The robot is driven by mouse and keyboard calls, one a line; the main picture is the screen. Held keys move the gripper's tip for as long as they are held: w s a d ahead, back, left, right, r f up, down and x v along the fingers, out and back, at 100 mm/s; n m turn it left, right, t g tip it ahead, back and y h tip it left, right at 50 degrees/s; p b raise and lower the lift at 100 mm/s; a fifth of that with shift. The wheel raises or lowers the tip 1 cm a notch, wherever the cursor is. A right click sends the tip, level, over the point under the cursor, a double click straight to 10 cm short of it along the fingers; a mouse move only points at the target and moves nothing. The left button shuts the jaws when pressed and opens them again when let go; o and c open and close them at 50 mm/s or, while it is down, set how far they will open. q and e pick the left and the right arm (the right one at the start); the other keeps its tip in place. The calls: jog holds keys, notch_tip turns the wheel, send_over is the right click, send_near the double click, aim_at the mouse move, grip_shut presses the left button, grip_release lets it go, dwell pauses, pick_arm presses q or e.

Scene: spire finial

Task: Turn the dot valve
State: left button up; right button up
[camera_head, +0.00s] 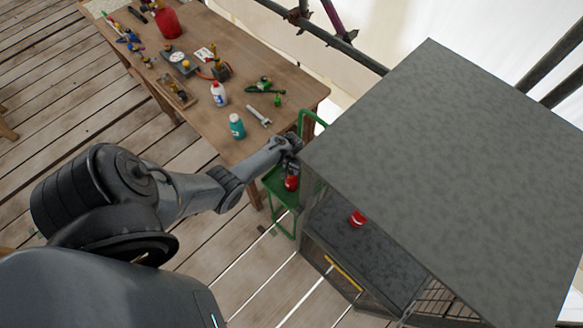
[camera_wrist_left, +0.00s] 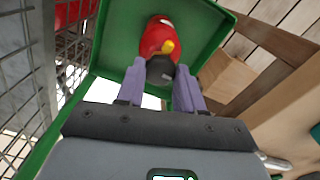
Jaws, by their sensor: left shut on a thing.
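A red bottle-like thing (camera_head: 291,183) with a dark top stands in a green tray or cart (camera_head: 280,188). In the left wrist view the red thing (camera_wrist_left: 157,40) shows a yellow part and a black top (camera_wrist_left: 160,67). The green tray (camera_wrist_left: 112,45) lies behind it. My left gripper (camera_head: 291,146) is above the red thing; in the wrist view its two purple-grey fingers (camera_wrist_left: 161,76) are shut on the black top, one on each side. I cannot make out any dot marking. My right gripper is not in view.
A wooden workbench (camera_head: 245,140) with bottles, a wrench (camera_head: 258,116) and several tools is behind. Wire mesh (camera_wrist_left: 70,50) is close at the left in the wrist view.

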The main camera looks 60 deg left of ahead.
aim_at(291, 170)
pick_arm(q)
jog(key=o, duration=1.1)
jog(key=shift+c, duration=0.2)
jog(key=shift+r, duration=0.1)
jog(key=shift+r, duration=0.25)
notch_tip(291, 170, up, 10)
jog(key=p, duration=0.3)
